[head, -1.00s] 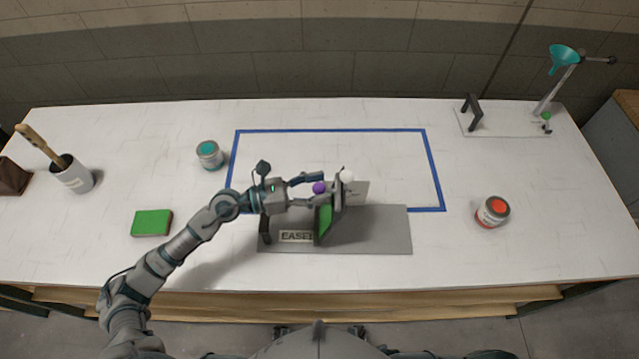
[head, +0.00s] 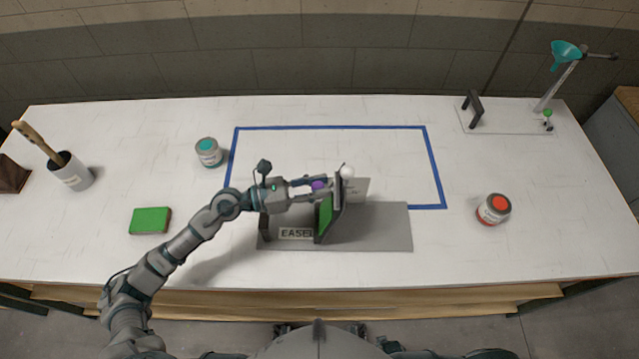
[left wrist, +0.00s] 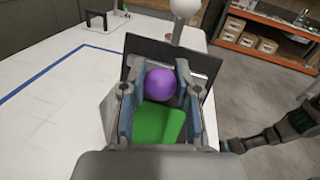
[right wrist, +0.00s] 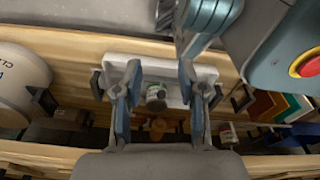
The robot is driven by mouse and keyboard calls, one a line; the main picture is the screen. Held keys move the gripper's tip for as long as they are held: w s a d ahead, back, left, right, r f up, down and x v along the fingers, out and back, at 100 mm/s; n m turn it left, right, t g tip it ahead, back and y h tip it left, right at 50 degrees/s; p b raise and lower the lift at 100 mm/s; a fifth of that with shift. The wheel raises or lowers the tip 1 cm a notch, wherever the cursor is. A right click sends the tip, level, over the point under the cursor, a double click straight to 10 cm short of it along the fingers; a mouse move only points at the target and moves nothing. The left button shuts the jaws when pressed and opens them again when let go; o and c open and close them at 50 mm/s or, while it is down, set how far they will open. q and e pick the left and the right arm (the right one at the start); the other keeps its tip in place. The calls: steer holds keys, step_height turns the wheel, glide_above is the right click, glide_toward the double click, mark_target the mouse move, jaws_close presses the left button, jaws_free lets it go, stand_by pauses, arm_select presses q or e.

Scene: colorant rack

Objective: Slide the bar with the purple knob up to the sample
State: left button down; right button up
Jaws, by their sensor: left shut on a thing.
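The purple knob (head: 319,185) shows at the easel, between the fingers of my left gripper (head: 325,189). In the left wrist view the purple knob (left wrist: 160,84) sits between both finger pads, and my left gripper (left wrist: 160,90) is shut on it. The green sample (head: 325,217) stands upright against the dark easel panel (head: 337,208), just below the knob. A white ball (head: 347,172) tops the panel. The bar itself is mostly hidden by the gripper. My right gripper (right wrist: 155,88) shows only in its wrist view, fingers apart, with nothing held between them.
The grey easel base (head: 380,228) lies near the table's front. Blue tape (head: 330,128) outlines a clear area behind the easel.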

arm_select(q)
steer(key=f+b, duration=0.1)
steer(key=f, duration=0.1)
steer(key=a+f+b, duration=0.1)
steer(key=f+b, duration=0.1)
steer(key=shift+a+f, duration=0.1)
steer(key=shift+a, duration=0.05)
arm_select(e)
steer(key=w+a+r, duration=0.1)
steer(key=w+r, duration=0.5)
steer(key=shift+r, duration=0.4)
arm_select(q)
steer(key=c, duration=0.8)
jaws_free()
steer(key=v, duration=1.2)
steer(key=shift+w+a+f, duration=0.1)
